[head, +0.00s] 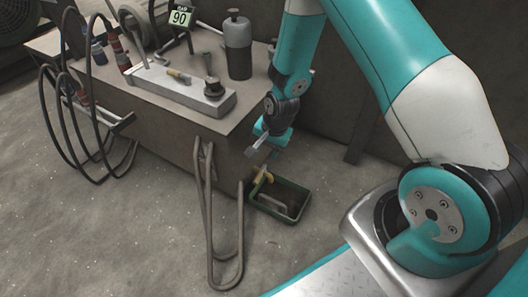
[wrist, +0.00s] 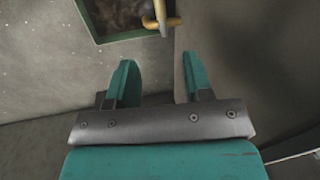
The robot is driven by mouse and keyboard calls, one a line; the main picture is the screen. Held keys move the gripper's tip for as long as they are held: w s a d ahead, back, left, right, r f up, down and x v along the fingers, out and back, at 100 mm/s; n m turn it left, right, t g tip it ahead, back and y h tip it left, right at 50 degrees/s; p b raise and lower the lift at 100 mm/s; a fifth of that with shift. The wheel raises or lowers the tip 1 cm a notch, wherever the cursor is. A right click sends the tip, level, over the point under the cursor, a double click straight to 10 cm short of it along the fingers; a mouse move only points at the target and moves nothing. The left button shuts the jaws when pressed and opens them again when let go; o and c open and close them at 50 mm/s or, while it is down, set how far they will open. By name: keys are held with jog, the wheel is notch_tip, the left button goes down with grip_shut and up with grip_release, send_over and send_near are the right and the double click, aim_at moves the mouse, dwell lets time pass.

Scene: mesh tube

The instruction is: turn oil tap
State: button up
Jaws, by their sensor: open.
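The oil tap (head: 262,176) is a small yellow fitting low by the bench's front corner, over a dark green tray (head: 277,214). In the wrist view the yellow tap (wrist: 161,21) shows at the top edge, only partly in the frame. It has an upright stem and a crossbar over the tray's rim. My gripper (head: 257,148) is above the tap, pointing down beside the bench. In the wrist view my gripper (wrist: 158,64) is open and empty, with the tap ahead of its fingertips and apart from them.
The grey bench (head: 150,98) stands close to my gripper. A bent metal tube (head: 211,230) leans at its front. On top are a grey bottle (head: 238,46) and a metal block (head: 180,90). Black hoses (head: 62,120) hang at the left.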

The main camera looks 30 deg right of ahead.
jog(key=shift+s+d+r, duration=0.1)
jog(key=shift+r, duration=0.45)
